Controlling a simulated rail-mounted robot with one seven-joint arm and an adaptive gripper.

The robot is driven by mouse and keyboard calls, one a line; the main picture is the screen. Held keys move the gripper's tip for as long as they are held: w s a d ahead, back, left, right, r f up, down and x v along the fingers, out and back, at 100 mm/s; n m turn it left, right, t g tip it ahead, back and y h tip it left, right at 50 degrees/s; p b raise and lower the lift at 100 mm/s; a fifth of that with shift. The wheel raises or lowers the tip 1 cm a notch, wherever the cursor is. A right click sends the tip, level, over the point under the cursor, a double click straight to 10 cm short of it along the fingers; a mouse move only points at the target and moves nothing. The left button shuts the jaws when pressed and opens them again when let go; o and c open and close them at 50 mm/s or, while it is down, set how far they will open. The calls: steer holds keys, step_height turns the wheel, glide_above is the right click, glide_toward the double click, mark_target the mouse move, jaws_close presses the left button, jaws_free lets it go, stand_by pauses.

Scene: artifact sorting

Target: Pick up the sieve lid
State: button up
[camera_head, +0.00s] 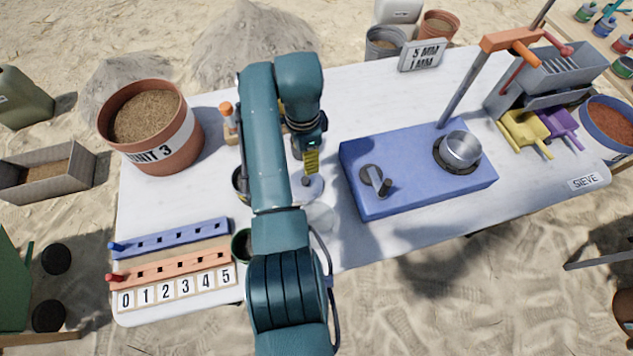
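A pale grey round lid (314,191) with a small dark knob lies on the white table, just right of my teal arm; I take it to be the sieve lid. Part of its left side is hidden behind my arm. My gripper (309,168) points down over the lid, close to the knob. A yellow piece shows at its end. The fingers are too small and covered to tell whether they are open or shut, or whether they touch the knob. A blue box (420,190) to the right carries a metal cup (462,149) and a crank.
A large terracotta pot of soil (180,145) stands at the back left. Blue (170,239) and orange (170,266) slotted racks lie at the front left. A clear round dish (320,216) sits in front of the lid. A post with an orange arm (510,40) rises behind the blue box.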

mark_target(306, 180)
step_height(306, 180, down, 8)
steer(key=shift+r+b, duration=0.1)
steer(key=shift+b, duration=0.95)
steer(key=f+b, duration=0.1)
steer(key=f, duration=0.2)
steer(key=f+b, duration=0.1)
steer(key=f, duration=0.1)
steer(key=shift+s+a+b, duration=0.1)
steer(key=shift+a+b, duration=0.15)
steer(key=shift+b, duration=0.05)
steer(key=shift+c, duration=0.4)
jaws_close()
